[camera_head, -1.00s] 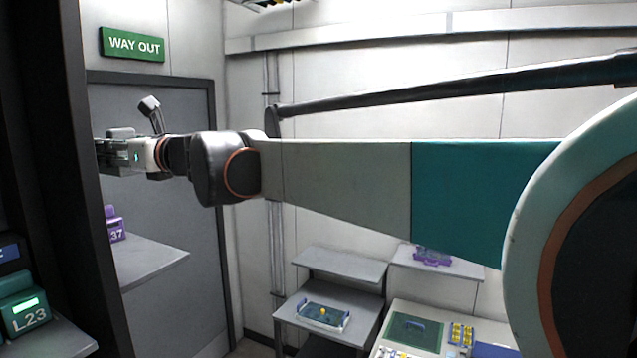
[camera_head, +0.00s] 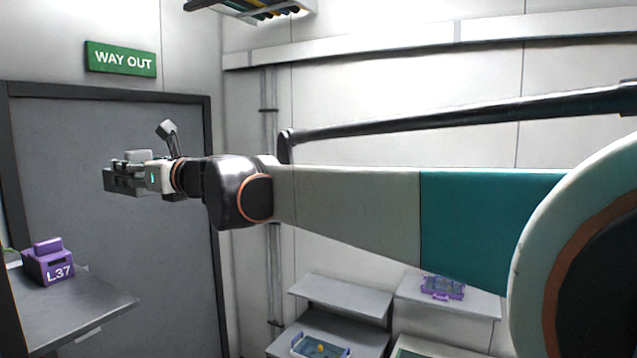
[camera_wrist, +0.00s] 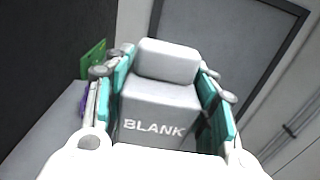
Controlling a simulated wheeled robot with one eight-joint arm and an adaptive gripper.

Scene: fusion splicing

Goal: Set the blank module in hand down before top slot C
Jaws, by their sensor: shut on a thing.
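The blank module (camera_wrist: 160,105) is a grey block with a raised top and the word BLANK on its face. In the wrist view my gripper (camera_wrist: 172,90) is shut on it, with teal pads along both sides. In the head view my gripper (camera_head: 125,178) holds the grey module (camera_head: 138,157) level in the air at the left, in front of the grey door. Top slot C cannot be made out in either view.
A purple module marked L37 (camera_head: 48,265) sits on a grey shelf (camera_head: 95,305) at lower left, below my gripper. A green WAY OUT sign (camera_head: 121,59) hangs above the door (camera_head: 110,240). Stepped grey shelves (camera_head: 340,293) and a purple-handled tray (camera_head: 443,287) stand lower right.

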